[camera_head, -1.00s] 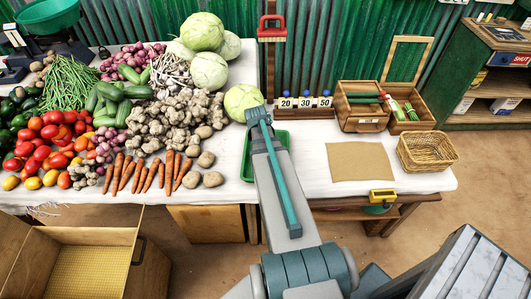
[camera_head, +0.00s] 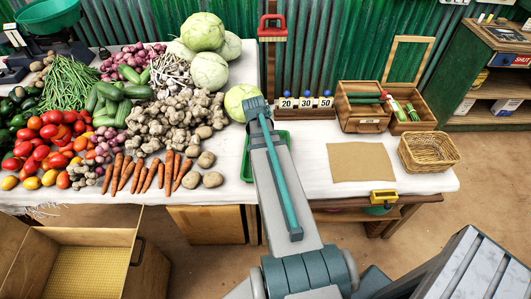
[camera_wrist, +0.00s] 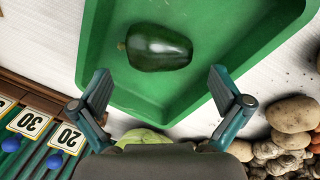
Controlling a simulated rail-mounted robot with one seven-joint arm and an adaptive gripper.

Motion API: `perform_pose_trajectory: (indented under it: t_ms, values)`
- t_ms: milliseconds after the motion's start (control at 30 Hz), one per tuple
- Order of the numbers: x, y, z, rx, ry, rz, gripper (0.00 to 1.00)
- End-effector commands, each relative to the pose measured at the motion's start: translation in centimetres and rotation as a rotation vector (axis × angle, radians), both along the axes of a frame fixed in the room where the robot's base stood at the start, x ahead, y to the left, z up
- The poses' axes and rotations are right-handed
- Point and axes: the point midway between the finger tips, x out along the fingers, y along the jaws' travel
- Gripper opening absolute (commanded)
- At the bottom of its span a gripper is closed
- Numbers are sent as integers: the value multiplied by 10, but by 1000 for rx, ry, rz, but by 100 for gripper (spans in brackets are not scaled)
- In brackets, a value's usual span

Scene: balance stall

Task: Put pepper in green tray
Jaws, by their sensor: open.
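A dark green, glossy pepper (camera_wrist: 158,47) lies on its side on the floor of the green tray (camera_wrist: 100,45) in the wrist view. My gripper (camera_wrist: 160,88) is open and empty; its two fingers are spread apart, with the pepper lying beyond the fingertips. They do not appear to touch it. In the head view, the green tray (camera_head: 247,165) is mostly hidden behind my arm, and the pepper and my fingers cannot be made out there.
Several potatoes (camera_wrist: 290,115) and a cabbage (camera_head: 240,101) lie close to the tray. Number cards (camera_head: 305,102) with blue knobs stand behind it. A brown mat (camera_head: 361,161), a wicker basket (camera_head: 428,152) and a wooden box (camera_head: 362,106) are to the right.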

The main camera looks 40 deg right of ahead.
Motion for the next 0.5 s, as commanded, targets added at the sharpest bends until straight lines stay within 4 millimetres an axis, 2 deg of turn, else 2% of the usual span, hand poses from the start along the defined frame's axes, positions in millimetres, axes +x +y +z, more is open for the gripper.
perform_pose_trajectory:
  t_ms: [300, 500]
  values:
    - [2, 7, 45, -2, -3, 0, 100]
    - [3, 11, 67, 0, -2, 0, 100]
